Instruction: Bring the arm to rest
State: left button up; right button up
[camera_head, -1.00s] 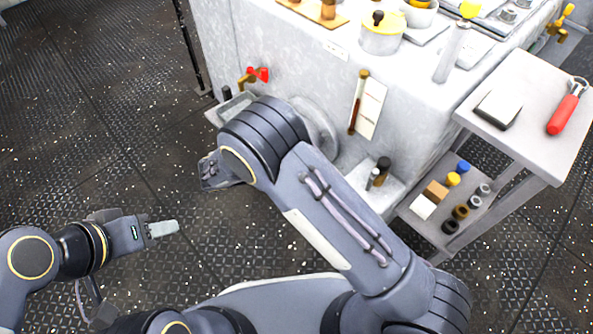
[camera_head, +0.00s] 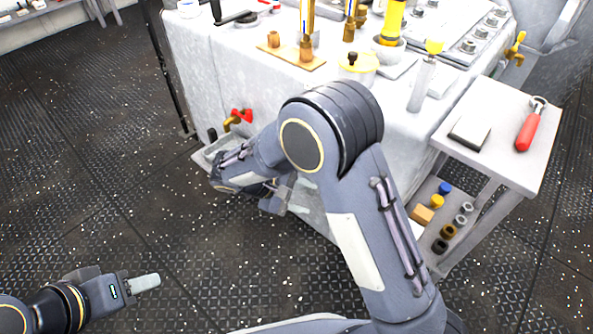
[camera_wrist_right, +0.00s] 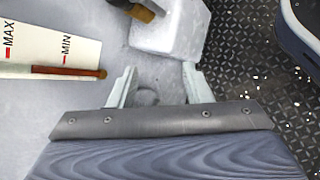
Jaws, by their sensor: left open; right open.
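My right arm reaches forward, its elbow high and its wrist bent down in the head view. My right gripper (camera_head: 296,208) points right, low in front of the grey cabinet (camera_head: 195,75), partly hidden by its own arm. In the right wrist view the right gripper (camera_wrist_right: 162,85) is open, with two pale fingers apart and nothing between them. The grey cabinet face fills the space beyond the fingers. My left gripper (camera_head: 145,283) is low at the left over the bare floor. Its pale fingertips show nothing held.
A red-handled tap (camera_head: 238,117) sticks out of the cabinet near my right forearm. A side table (camera_head: 497,165) with a red-handled tool (camera_head: 531,128) stands at the right. In the wrist view a MAX/MIN gauge card (camera_wrist_right: 45,45) and a pale ledge (camera_wrist_right: 172,32) are close.

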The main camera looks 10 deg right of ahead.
jog(key=s+d+r+m+t+y, duration=0.3)
jog(key=s+d+r+m+y, duration=0.25)
jog(key=s, duration=0.45)
jog(key=s+d+r+m+t+y, duration=0.25)
jog(key=s+r+m+y, duration=0.25)
jog(key=s+r+y, duration=0.4)
pick_arm(q)
notch_tip(320, 180, up, 32)
jog(key=p, duration=3.2)
pick_arm(e)
notch_tip(320, 180, up, 30)
jog(key=s+h, duration=0.1)
jog(key=shift+s+d, duration=0.15)
jog(key=shift+d, duration=0.15)
pick_arm(q)
jog(key=shift+c, duration=0.3)
pick_arm(e)
jog(key=shift+r, duration=0.1)
jog(key=shift+c, duration=0.3)
